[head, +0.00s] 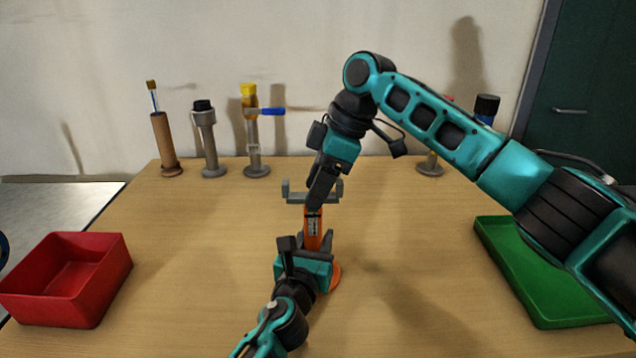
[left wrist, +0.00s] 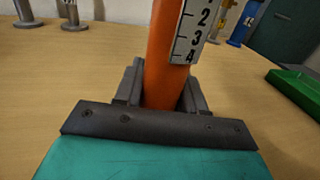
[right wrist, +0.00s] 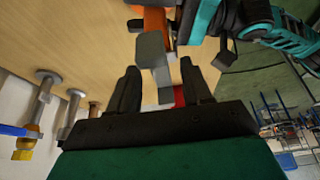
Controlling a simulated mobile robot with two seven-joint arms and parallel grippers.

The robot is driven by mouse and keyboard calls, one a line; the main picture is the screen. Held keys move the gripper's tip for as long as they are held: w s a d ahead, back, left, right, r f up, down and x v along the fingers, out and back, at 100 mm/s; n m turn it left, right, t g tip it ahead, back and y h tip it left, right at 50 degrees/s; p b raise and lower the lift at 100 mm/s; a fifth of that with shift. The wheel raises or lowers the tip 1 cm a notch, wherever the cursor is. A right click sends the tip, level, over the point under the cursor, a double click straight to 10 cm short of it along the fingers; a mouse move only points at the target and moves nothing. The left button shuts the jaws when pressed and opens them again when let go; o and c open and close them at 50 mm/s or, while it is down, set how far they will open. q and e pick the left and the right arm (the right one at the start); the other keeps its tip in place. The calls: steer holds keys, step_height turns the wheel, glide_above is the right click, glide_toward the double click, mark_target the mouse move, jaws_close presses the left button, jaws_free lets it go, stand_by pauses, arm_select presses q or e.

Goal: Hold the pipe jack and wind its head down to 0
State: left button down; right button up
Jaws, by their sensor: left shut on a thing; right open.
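The pipe jack (head: 327,241) stands upright near the table's middle, with an orange column, a round orange foot and a grey forked head (head: 332,198). My left gripper (head: 306,254) is shut on the orange column (left wrist: 163,60), one finger on each side. A white scale (left wrist: 196,32) on the column shows 2, 3 and 4 in the left wrist view; no pointer reading can be made out. My right gripper (head: 314,204) is open at the head. In the right wrist view the grey head (right wrist: 152,52) lies ahead of and between the spread fingers; contact cannot be told.
A red bin (head: 68,280) stands on the left and a green tray (head: 540,285) on the right. Several grey stands, one with a blue-handled yellow-topped fitting (head: 250,110), and a brown holder (head: 165,145) line the back.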

steer(key=v, duration=1.2)
arm_select(q)
steer(key=c, duration=0.6)
jaws_free()
steer(key=shift+s, duration=0.1)
steer(key=v, duration=1.1)
steer(key=shift+s, duration=0.2)
steer(key=shift+s+a, duration=0.15)
steer(key=shift+s, duration=0.1)
steer(key=shift+o, duration=0.6)
steer(key=shift+o, duration=1)
